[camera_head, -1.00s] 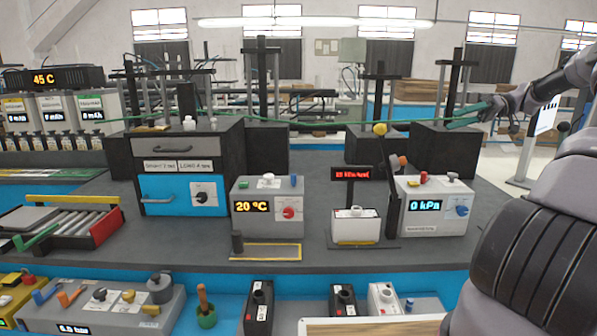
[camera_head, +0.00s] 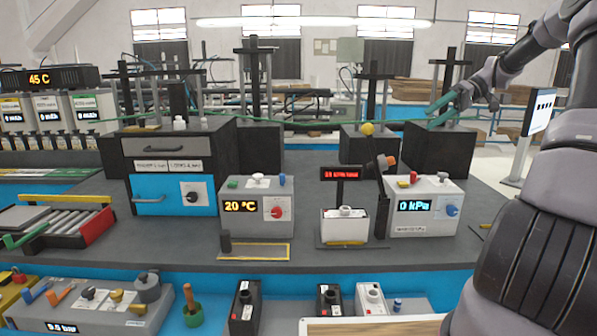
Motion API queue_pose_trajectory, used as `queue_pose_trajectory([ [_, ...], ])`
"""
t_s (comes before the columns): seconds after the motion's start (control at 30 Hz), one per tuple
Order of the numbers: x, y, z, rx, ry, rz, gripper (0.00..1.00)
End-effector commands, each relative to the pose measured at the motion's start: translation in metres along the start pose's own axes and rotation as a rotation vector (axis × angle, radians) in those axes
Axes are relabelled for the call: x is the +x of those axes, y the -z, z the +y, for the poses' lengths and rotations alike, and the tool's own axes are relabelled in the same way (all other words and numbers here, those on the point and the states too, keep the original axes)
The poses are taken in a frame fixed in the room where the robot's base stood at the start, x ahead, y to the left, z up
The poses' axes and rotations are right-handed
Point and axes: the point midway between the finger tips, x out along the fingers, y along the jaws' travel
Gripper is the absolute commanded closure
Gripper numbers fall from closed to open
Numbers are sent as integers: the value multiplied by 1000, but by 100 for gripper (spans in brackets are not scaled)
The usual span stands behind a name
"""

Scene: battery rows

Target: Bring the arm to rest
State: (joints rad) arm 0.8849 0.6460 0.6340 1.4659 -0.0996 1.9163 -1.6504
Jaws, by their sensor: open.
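My gripper (camera_head: 440,108), with teal fingers, is raised at the upper right, over the back of the bench and in front of a black press stand (camera_head: 440,148). Its fingers point left and appear empty. My arm reaches it from the right edge, its forearm sloping down to the wrist. In this view the gripper is well above the white 0 kPa box (camera_head: 424,218). The gap between the fingertips is too small to make out clearly.
A roller conveyor (camera_head: 60,222) lies at left. Several boxes line the lower front shelf.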

Motion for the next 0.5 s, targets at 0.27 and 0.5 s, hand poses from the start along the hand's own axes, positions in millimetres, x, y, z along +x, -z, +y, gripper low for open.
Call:
queue_pose_trajectory([
  [0.27, 58, -2, -69, 182, -272, -169, 26],
  [0.5, 91, -30, -137, 345, -588, -163, 26],
])
